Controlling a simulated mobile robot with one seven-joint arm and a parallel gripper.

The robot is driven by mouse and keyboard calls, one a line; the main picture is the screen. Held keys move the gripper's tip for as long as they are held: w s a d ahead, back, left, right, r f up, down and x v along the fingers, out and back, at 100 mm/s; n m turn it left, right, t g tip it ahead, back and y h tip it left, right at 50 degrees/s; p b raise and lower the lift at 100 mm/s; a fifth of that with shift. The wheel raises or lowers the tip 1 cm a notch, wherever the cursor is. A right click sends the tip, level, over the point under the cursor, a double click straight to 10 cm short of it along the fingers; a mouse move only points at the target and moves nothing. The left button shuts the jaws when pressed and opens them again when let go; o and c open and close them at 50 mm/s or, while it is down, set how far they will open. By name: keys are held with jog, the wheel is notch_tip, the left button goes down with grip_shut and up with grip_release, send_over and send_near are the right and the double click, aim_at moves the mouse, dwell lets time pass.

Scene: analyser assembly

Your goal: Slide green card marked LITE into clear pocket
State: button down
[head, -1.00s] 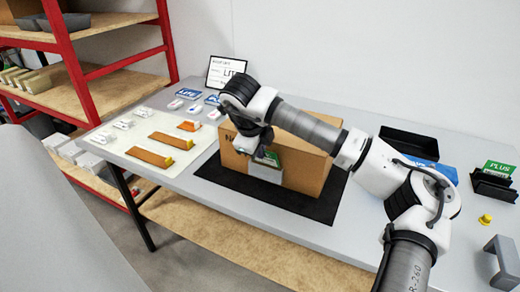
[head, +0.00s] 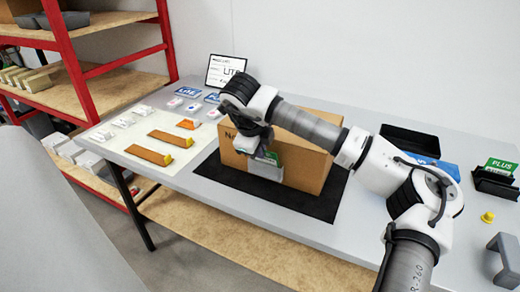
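A cardboard box (head: 308,165) stands on a black mat. A grey-looking pocket (head: 264,171) is on its front face. A green card (head: 271,156) shows at the top of the pocket, upright against the box; its marking is too small to read. My gripper (head: 261,152) points down at the card's upper left, right above the pocket. Its fingers are too small and partly hidden to show whether they grip the card. I cannot tell how deep the card sits in the pocket.
A sign reading LITE (head: 226,72) stands behind. Blue cards (head: 187,91) lie near the left mat (head: 140,140), which holds several small parts. At right are a black tray (head: 408,142), a green PLUS card (head: 500,166) in a black holder and a grey handle (head: 503,258).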

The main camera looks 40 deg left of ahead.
jog(key=shift+w+f+b, duration=0.1)
jog(key=shift+f+b, duration=0.35)
jog(key=shift+f, duration=0.05)
jog(key=c, duration=2.1)
grip_release()
jog(key=o, duration=0.5)
jog(key=shift+r, duration=0.1)
jog(key=shift+p+v, duration=1.25)
jog(key=shift+v, duration=2.2)
